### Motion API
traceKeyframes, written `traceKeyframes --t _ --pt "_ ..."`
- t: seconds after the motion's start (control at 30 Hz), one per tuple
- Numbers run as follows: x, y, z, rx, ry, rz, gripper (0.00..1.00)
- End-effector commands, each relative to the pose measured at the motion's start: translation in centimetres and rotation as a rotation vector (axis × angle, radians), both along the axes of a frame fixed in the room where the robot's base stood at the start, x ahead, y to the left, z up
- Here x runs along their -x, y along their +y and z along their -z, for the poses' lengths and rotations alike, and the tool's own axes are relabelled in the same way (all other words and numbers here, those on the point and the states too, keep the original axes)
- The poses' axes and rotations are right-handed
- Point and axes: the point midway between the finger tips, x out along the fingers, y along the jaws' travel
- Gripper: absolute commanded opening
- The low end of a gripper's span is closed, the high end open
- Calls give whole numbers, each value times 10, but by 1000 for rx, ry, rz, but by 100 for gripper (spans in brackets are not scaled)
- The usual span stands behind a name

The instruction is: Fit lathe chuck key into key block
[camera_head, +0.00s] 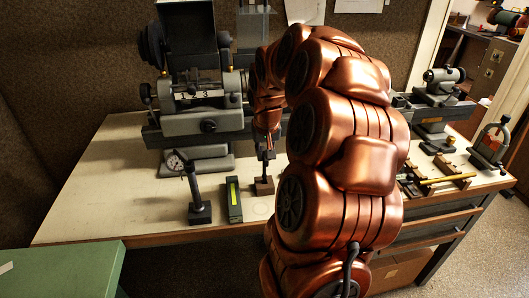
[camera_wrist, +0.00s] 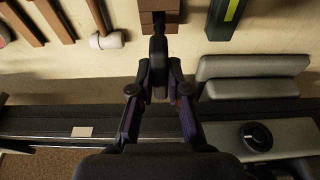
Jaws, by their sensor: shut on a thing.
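The key block (camera_head: 264,187) is a small brown block on the bench top, just below my gripper in the head view. In the wrist view the key block (camera_wrist: 145,18) is at the top centre. My gripper (camera_wrist: 158,82) is shut on the dark lathe chuck key (camera_wrist: 158,62), which lies between the two fingers. The key's far end overlaps the block's near edge in the wrist view. I cannot tell whether it is in the block or just above it. In the head view my gripper (camera_head: 266,143) is small and dark, above the block.
A green-striped level (camera_head: 233,200) and a dial gauge on a stand (camera_head: 196,190) stand left of the block. A grey lathe-like machine (camera_head: 205,120) stands behind. A white-headed mallet (camera_wrist: 105,40) lies beside the block in the wrist view. The bench's front left is clear.

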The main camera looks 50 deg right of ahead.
Motion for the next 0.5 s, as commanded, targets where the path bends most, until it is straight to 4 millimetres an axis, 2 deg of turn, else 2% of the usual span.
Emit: traceKeyframes --t 0.5 --pt "0 0 13 1 -1 0 0"
